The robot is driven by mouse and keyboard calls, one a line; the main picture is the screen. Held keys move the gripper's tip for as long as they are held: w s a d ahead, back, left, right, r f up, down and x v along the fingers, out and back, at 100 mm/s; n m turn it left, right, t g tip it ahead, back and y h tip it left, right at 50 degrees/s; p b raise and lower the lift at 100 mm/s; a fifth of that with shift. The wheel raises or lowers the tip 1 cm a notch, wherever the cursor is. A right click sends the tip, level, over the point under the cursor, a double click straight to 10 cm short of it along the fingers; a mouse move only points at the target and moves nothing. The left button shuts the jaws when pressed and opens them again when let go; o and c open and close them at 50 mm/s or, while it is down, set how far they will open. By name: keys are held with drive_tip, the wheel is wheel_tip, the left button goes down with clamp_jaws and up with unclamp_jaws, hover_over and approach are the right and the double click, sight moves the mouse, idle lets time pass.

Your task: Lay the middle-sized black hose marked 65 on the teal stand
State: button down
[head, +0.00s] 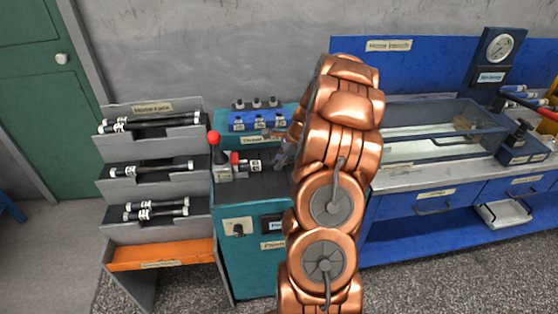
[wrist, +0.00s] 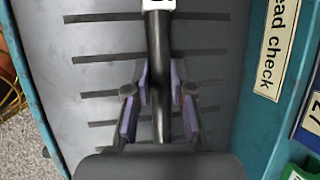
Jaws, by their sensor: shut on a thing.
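My gripper (wrist: 160,92) is shut on a black hose (wrist: 157,40), one purple-padded finger on each side of it. The hose has a white band with dark marks at the top edge of the wrist view; the marks are cut off and I cannot read a number. Below the hose is the grey slotted top of the teal stand (wrist: 215,75). I cannot tell whether the hose touches it. In the head view the teal stand (head: 250,262) is in the middle, and my copper arm hides its right part. The held hose is not clear there.
A grey hose rack (head: 150,187) at left holds several black hoses with white bands, above an orange tray (head: 160,256). A red-knobbed lever (head: 214,139) and blue block (head: 258,120) stand on the teal stand. A blue bench (head: 420,235) is at right.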

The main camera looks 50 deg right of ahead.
drive_tip(key=shift+f, duration=0.15)
drive_tip(key=c, duration=0.9)
unclamp_jaws()
drive_tip(key=v, duration=1.2)
